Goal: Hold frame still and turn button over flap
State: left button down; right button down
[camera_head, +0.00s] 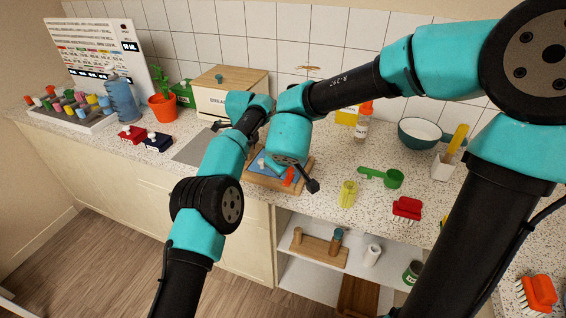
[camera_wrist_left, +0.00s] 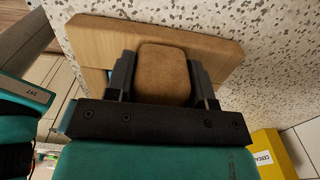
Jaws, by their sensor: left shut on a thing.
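The wooden frame (camera_head: 262,183) lies on the counter and is partly hidden behind my arms. A blue flap (camera_head: 258,170) shows inside it, with a small red-orange piece (camera_head: 289,176) that may be the button; its turn is too small to tell. In the left wrist view my left gripper (camera_wrist_left: 163,80) is shut on a brown block (camera_wrist_left: 163,70) on the frame's wooden board (camera_wrist_left: 215,50). In the head view that grip is hidden by the arms.
A wooden bread box (camera_head: 232,90) stands behind. A grey mat (camera_head: 195,147) lies left. The counter's front edge is close to the frame, with shelves below.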

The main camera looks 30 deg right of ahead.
pick_arm(q)
jog(key=shift+s+f, duration=0.1)
jog(key=shift+c, duration=2.1)
grip_release()
